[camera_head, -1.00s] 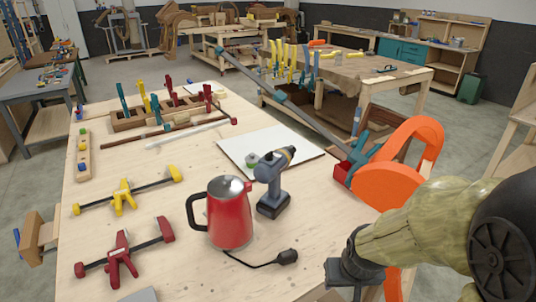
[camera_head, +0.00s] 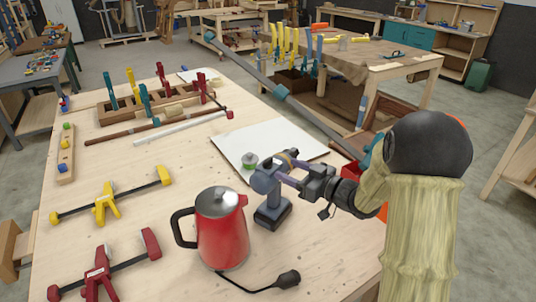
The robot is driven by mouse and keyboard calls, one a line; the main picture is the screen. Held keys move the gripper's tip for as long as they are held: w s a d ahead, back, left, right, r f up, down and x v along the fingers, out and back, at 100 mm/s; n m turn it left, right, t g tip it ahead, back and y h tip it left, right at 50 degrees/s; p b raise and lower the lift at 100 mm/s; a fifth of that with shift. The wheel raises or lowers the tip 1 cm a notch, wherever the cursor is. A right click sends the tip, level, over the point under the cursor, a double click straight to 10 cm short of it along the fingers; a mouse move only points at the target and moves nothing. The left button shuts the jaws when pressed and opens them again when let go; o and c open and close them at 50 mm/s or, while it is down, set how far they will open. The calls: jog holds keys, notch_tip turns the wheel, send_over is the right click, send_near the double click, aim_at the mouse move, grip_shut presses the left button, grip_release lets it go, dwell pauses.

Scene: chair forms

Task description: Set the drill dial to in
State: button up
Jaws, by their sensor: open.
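The grey-blue cordless drill (camera_head: 265,182) stands upright on its battery base on the wooden table, beside the red kettle. Its front end, with a tan band, points up to the right. My gripper (camera_head: 281,168) reaches in from the right with its open fingers at the drill's front end, around the collar area. I cannot tell whether the fingers touch it. The dial's marks are too small to read and are partly hidden by the fingers.
The red kettle (camera_head: 222,235) stands close to the left of the drill, with a black cord and plug (camera_head: 288,279) in front. A white board (camera_head: 239,139) lies behind. Yellow (camera_head: 104,203) and red (camera_head: 98,278) clamps lie at left. The table between them is clear.

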aim_at(270, 161)
jog(key=shift+s+a+r+n+g+y, duration=0.15)
jog(key=shift+a+r+n+g+y, duration=0.15)
jog(key=shift+y, duration=0.3)
jog(key=p+x, duration=0.2)
jog(key=x, duration=0.4)
jog(key=shift+a, duration=0.2)
jog(key=shift+w+a+f, duration=0.1)
jog(key=shift+w+a, duration=0.35)
jog(key=shift+w, duration=0.05)
jog(key=c, duration=1)
